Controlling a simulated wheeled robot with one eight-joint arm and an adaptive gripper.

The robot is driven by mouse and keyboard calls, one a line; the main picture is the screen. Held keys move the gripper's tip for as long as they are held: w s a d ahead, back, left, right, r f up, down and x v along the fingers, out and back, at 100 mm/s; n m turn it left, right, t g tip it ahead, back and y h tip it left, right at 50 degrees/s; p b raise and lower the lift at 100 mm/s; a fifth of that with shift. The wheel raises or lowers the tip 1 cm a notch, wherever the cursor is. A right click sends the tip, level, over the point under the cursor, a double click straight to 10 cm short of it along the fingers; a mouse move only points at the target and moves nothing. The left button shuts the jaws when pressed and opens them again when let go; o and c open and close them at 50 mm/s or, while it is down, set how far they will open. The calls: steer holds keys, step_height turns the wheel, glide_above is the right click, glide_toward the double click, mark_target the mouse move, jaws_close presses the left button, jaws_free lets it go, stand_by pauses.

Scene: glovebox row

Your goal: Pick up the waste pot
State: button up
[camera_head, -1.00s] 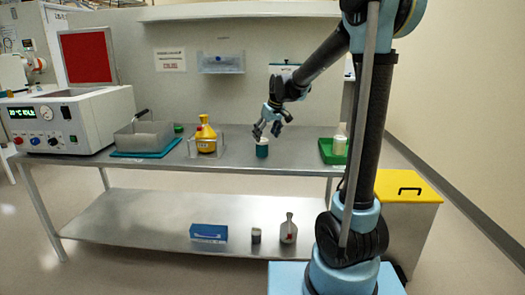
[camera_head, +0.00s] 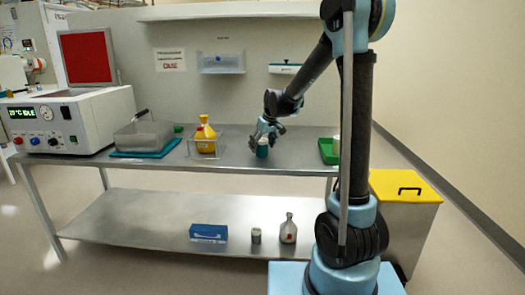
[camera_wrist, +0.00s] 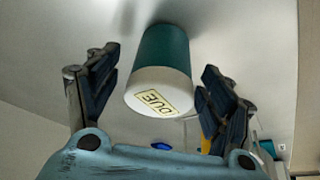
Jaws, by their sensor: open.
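A teal pot (camera_head: 262,150) with a white lid stands on the steel bench, near its front edge. In the wrist view the pot (camera_wrist: 164,50) has a pale label on its lid that seems to read "DUE". My gripper (camera_head: 264,134) is open above the pot, its fingers close around the pot's top. In the wrist view the pot lies between the two spread fingers, with a visible gap on each side.
A yellow bottle (camera_head: 205,134) in a clear holder stands left of the pot. Farther left are a metal basin (camera_head: 143,135) on a teal mat and a white instrument (camera_head: 75,122). A yellow-lidded bin (camera_head: 405,186) stands at right. The lower shelf holds several items.

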steer(key=c, duration=1.3)
